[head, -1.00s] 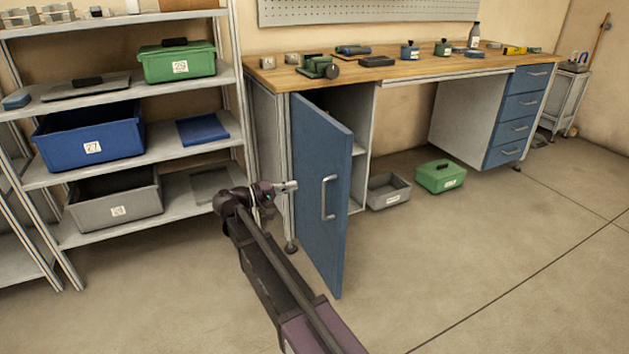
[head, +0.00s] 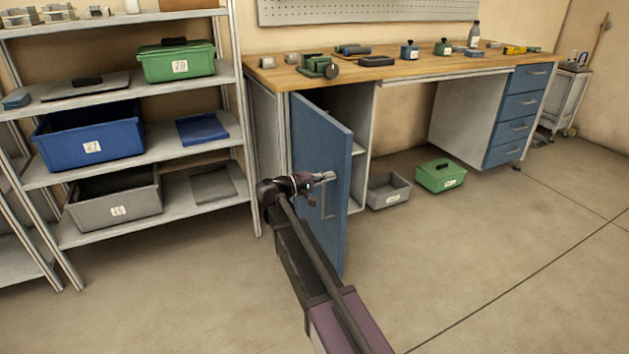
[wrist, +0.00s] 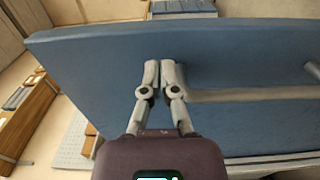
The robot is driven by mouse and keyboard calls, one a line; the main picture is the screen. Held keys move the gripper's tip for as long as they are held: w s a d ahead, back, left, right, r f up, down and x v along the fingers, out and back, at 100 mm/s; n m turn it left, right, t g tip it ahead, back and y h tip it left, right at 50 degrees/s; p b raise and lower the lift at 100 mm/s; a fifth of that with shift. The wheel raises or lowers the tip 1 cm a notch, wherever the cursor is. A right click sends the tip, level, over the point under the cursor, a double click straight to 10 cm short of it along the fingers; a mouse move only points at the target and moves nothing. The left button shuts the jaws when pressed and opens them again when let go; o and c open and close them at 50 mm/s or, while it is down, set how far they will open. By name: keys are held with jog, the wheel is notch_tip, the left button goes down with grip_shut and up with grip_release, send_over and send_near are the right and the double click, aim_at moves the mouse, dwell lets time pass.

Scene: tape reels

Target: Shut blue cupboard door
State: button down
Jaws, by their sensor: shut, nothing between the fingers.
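The blue cupboard door (head: 322,135) stands open at the left end of the workbench, swung out toward me. Its grey bar handle (head: 327,201) is partly hidden behind my arm in the head view. My gripper (head: 331,176) is shut and empty, with its fingertips at the outer face of the door, near the handle. In the wrist view the closed fingertips (wrist: 161,66) are over the blue door panel (wrist: 100,62), just beside the end of the handle (wrist: 250,94). I cannot tell whether the fingertips touch the panel.
The wooden bench top (head: 430,69) carries tools and small parts. A grey bin (head: 388,190) and a green box (head: 440,176) stand on the floor right of the door. A shelf rack (head: 150,165) with bins stands at left. The floor at right is clear.

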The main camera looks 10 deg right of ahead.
jog(key=shift+x, duration=0.8)
